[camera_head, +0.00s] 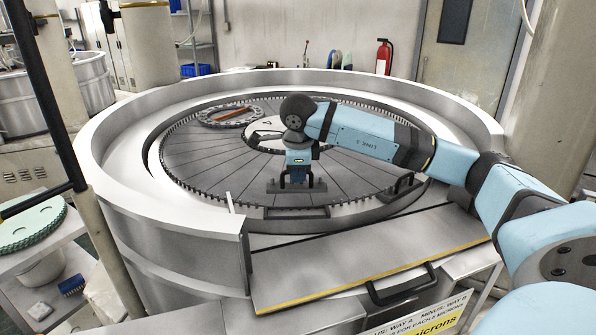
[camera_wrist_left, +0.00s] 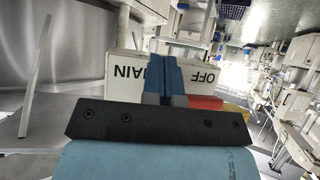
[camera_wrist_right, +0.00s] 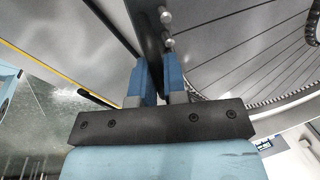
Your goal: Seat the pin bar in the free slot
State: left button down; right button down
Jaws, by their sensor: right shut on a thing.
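The pin bar (camera_head: 275,187) is a dark bar held crosswise over the near part of the lapping plate, just behind the front rim. In the right wrist view the dark bar (camera_wrist_right: 151,35) runs between my fingers, with round metal pins on one side. My right gripper (camera_head: 297,181) points down and is shut on the bar; in that wrist view its blue fingers (camera_wrist_right: 158,75) sit either side of it. A dark-framed slot (camera_head: 297,212) lies at the front rim, nearer the camera than the bar and apart from it. My left gripper (camera_wrist_left: 160,75) is shut and empty, away from the machine.
A toothed ring (camera_head: 190,190) edges the plate inside the machine's wide metal rim (camera_head: 105,150). A carrier disc (camera_head: 230,116) lies at the back left. A dark fitting (camera_head: 403,187) sits at the right of the ring. A metal apron with a handle (camera_head: 402,286) spans the front.

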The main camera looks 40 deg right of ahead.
aim_at(298, 187)
jog(key=shift+s+a+b+x, duration=0.1)
jog(key=shift+b+x, duration=0.3)
jog(key=shift+x, duration=0.25)
jog(key=shift+s+a+b+x, duration=0.1)
jog(key=shift+b+x, duration=0.35)
jog(key=shift+x, duration=0.2)
jog(key=shift+s+a+b+x, duration=0.15)
jog(key=shift+b+x, duration=0.25)
jog(key=shift+x, duration=0.25)
jog(key=shift+f, duration=0.3)
jog(key=shift+b, duration=0.35)
jog(key=shift+s+a+b+x, duration=0.1)
jog(key=shift+s+b+x, duration=0.05)
jog(key=shift+b+x, duration=0.55)
jog(key=shift+s+a+b+x, duration=0.15)
jog(key=shift+b+x, duration=0.35)
jog(key=shift+x, duration=0.3)
jog(key=c, duration=1.1)
grip_release()
jog(key=v, duration=1.3)
jog(key=shift+r+b, duration=0.3)
jog(key=shift+r, duration=0.1)
